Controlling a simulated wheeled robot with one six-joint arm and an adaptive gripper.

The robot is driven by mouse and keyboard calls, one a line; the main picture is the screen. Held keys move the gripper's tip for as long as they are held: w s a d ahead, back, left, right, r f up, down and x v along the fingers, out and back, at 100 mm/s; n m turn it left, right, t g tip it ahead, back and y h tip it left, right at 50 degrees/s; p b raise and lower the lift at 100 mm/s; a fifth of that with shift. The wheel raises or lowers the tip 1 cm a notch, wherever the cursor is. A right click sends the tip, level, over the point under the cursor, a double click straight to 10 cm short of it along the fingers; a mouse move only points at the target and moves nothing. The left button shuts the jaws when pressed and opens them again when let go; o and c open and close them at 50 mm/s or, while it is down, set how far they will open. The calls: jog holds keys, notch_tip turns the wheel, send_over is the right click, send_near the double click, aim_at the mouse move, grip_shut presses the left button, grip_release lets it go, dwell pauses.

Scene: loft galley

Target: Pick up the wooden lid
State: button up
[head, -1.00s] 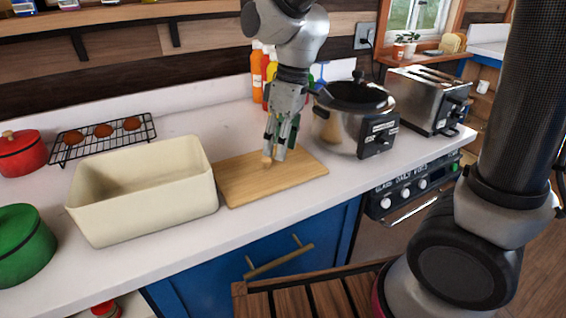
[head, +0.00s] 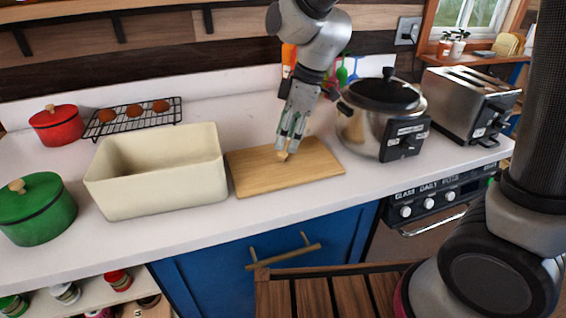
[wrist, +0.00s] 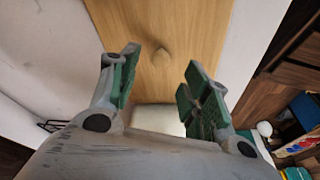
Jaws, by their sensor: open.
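The wooden lid (head: 255,180) is a flat rectangular light-wood board with a small round knob (head: 283,157). It lies flat on the white counter, between the cream bin and the steel pot. My gripper (head: 288,150) is open and points down at the knob. In the wrist view the lid (wrist: 190,25) fills the upper middle, and its knob (wrist: 161,57) shows between and a little beyond the two green-padded fingers (wrist: 158,80). Nothing is held. I cannot tell whether the fingertips touch the lid.
The open cream bin (head: 150,195) stands just left of the lid. A steel pot (head: 365,130) stands close on the right, with a toaster (head: 468,100) beyond it. Green (head: 38,215) and red (head: 55,125) lidded pots and an egg rack (head: 135,122) are at left.

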aim_at(283, 152)
jog(key=x, duration=0.4)
jog(key=shift+d+f, duration=0.1)
jog(key=shift+f, duration=0.25)
grip_shut()
jog(key=shift+r, duration=0.1)
